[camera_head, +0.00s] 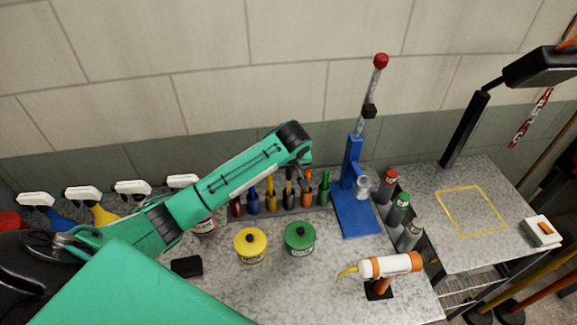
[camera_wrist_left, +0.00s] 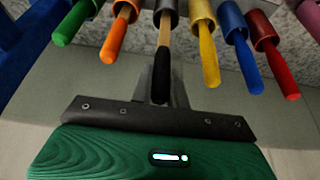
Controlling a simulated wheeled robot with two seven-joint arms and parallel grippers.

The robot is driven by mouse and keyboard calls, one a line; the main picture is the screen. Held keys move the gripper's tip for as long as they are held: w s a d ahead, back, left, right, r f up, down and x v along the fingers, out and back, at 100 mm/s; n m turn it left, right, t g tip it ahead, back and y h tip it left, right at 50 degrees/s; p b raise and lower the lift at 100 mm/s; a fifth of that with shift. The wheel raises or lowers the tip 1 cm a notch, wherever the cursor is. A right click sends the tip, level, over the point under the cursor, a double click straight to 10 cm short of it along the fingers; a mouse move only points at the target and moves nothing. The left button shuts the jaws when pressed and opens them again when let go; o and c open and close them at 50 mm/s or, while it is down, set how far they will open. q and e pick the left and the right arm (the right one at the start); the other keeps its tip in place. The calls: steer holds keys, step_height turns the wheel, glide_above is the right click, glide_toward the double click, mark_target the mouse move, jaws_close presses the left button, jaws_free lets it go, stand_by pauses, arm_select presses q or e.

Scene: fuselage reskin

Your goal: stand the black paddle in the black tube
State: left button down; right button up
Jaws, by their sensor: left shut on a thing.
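The black paddle, with a black grip end (camera_wrist_left: 161,76) and a wooden shaft, is held in my left gripper (camera_wrist_left: 160,98). Its shaft runs to the mouth of the dark tube (camera_wrist_left: 167,8) in the rack; I cannot tell how deep it sits. In the head view my left gripper (camera_head: 303,162) is above the row of paddles. It is shut on the black paddle, mostly hidden there. The right gripper is not in view.
Orange (camera_wrist_left: 113,40) and yellow (camera_wrist_left: 209,62) paddles stand in tubes on either side, with green, blue and red ones beyond. A blue stand (camera_head: 353,190) is close on the right. Yellow (camera_head: 250,245) and green (camera_head: 299,239) pots stand in front.

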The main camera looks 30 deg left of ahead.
arm_select(q)
steer(key=shift+f, duration=0.35)
steer(key=c, duration=0.8)
jaws_free()
steer(key=shift+r+p, duration=0.8)
steer(key=shift+r, duration=4.2)
